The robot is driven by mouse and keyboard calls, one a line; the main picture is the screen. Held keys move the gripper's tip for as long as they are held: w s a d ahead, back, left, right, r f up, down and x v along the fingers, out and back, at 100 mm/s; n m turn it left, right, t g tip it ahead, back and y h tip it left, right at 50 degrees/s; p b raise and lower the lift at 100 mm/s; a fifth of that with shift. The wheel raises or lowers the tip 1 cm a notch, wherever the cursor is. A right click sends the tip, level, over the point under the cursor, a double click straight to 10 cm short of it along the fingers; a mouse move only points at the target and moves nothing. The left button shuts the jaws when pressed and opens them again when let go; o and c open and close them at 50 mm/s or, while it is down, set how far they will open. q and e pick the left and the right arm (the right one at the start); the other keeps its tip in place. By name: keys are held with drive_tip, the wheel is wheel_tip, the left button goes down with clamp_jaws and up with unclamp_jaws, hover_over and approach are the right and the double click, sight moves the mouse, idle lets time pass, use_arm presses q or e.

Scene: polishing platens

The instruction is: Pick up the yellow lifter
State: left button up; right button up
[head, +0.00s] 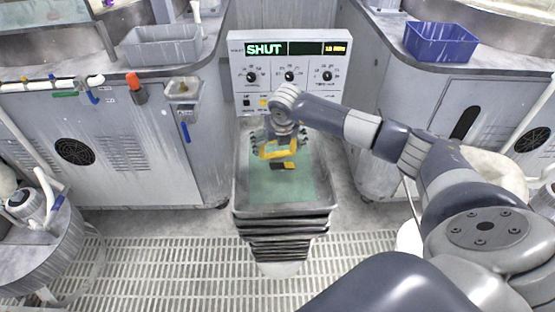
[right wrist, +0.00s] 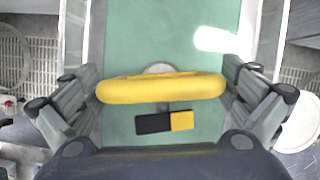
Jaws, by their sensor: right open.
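The yellow lifter (head: 268,153) stands over the green-lined top tray of a stack in the middle of the head view. In the right wrist view its thick rounded yellow bar (right wrist: 160,89) lies across the middle, with a grey round part partly hidden behind it. My right gripper (head: 281,142) is open above the lifter, pointing down. In the right wrist view its fingers (right wrist: 161,85) stand on either side, close to the bar's two ends; I cannot tell whether they touch. My left gripper is not in view.
A black and yellow block (right wrist: 165,122) lies on the green surface beside the bar. The tray stack (head: 238,213) stands before a control panel (head: 289,61) reading "SHUT". Grey cabinets flank it, carrying a grey bin (head: 160,52) and a blue bin (head: 440,43).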

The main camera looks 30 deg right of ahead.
drive_tip(key=shift+s+r, duration=0.1)
drive_tip(key=shift+r, duration=0.05)
drive_tip(key=shift+c, duration=0.2)
drive_tip(key=c, duration=0.9)
drive_tip(key=shift+r, duration=0.25)
drive_tip(key=shift+c, duration=1.1)
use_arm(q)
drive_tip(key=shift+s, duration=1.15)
use_arm(e)
drive_tip(key=shift+w+f, duration=0.1)
drive_tip(key=shift+w, duration=0.1)
